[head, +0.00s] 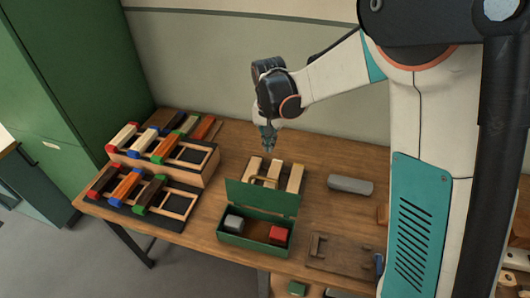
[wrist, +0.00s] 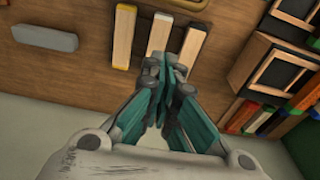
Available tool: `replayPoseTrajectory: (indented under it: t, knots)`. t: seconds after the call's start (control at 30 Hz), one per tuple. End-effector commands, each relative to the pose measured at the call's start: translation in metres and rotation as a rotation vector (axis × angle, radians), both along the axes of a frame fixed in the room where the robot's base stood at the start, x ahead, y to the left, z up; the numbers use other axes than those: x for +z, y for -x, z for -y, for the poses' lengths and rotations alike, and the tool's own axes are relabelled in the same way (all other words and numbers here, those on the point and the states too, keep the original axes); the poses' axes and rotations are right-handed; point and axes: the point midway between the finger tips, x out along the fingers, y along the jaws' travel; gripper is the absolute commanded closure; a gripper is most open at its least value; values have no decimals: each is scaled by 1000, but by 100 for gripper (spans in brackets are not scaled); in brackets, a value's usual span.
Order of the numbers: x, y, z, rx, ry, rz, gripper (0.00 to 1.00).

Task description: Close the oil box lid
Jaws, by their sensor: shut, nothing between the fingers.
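The oil box is a green open box (head: 254,244) near the front middle of the table in the head view. Its green lid (head: 262,196) stands raised at the back edge, roughly upright. A grey block (head: 234,222) and a red block (head: 278,235) sit inside it. My gripper (head: 269,149) is shut and empty, above the table behind the lid, over the rear of the wooden blocks. In the wrist view my gripper (wrist: 166,72) points at the light wooden blocks (wrist: 158,36). The oil box is not in the wrist view.
Several wooden blocks (head: 274,170) lie just behind the lid. A wooden rack (head: 187,175) with coloured blocks stands at the left. A grey rounded bar (head: 350,185) lies to the right, and a brown wooden plate (head: 342,254) lies at the front right.

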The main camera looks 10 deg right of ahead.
Motion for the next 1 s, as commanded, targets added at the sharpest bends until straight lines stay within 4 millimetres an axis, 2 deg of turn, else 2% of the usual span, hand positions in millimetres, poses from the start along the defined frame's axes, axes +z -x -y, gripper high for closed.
replayPoseTrajectory:
  t: [0.17, 0.7, 0.8, 1.0]
  knots:
    - [-15, -2, 0, -2, 1, -3, 100]
    - [-105, -10, 3, -2, 0, -1, 100]
    - [-98, 5, -3, 0, 1, -1, 100]
    - [-93, 22, -10, -1, 0, -1, 100]
